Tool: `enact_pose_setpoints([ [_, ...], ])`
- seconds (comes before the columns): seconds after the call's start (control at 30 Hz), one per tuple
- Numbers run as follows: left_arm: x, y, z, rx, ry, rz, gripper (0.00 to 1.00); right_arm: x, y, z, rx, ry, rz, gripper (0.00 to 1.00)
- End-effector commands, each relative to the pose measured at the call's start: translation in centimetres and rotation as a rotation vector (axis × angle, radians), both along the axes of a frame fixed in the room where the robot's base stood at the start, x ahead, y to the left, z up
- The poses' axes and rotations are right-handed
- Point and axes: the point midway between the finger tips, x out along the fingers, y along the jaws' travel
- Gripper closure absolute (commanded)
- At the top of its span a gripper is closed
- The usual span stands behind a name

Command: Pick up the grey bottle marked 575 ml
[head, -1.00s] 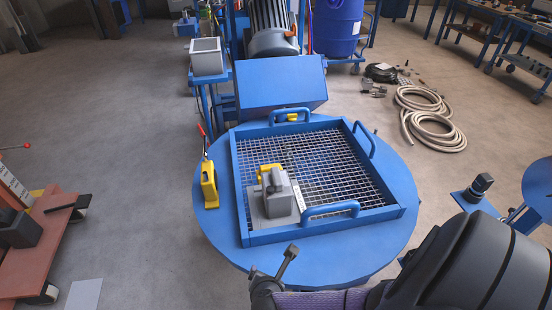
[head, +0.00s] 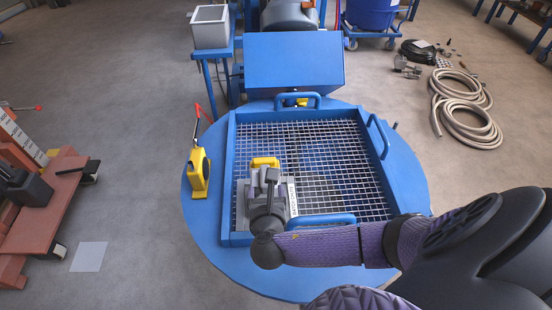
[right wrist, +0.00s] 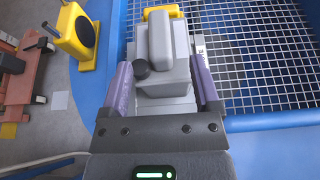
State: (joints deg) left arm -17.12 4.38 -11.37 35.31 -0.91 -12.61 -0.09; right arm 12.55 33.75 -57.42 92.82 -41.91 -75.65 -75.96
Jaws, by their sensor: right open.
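The grey bottle (head: 281,186) stands on the wire mesh in the blue framed tray (head: 229,180), near its left front. It has a raised handle and a dark cap, clear in the right wrist view (right wrist: 176,66). A pale strip with dark marks (head: 292,200) lies along its right side; I cannot read it. My right gripper (head: 267,197) is over the near side of the bottle, partly covering it. In the right wrist view my right gripper (right wrist: 162,78) is open, with one finger on each side of the bottle. Contact is not clear. My left gripper is out of view.
A yellow object (head: 265,162) sits just behind the bottle. A yellow device with a red-tipped lever (head: 199,174) stands on the round blue table (head: 408,170), left of the tray. Blue handles (head: 322,220) rise from the tray's rim. The mesh right of the bottle is clear.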

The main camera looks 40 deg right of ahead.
Motion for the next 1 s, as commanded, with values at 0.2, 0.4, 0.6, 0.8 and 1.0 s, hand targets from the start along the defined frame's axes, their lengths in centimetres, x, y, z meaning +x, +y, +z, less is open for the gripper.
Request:
enact_pose_setpoints([
  [0.2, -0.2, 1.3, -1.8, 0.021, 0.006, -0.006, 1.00, 2.8, -1.9, -1.9, -0.001, -0.002, -0.001, 0.21],
  [0.4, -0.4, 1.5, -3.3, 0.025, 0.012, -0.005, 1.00, 5.3, -3.8, -3.3, 0.000, 0.000, 0.000, 0.21],
  [0.6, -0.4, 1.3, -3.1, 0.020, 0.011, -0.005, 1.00, 5.5, -3.9, -3.2, 0.002, 0.001, 0.001, 0.21],
  [0.8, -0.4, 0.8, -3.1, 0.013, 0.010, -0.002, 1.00, 5.5, -3.9, -3.2, 0.002, 0.001, 0.001, 0.54],
  [1.0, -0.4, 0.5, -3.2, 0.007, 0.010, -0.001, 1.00, 5.5, -3.9, -3.2, 0.002, 0.001, 0.001, 0.97],
])
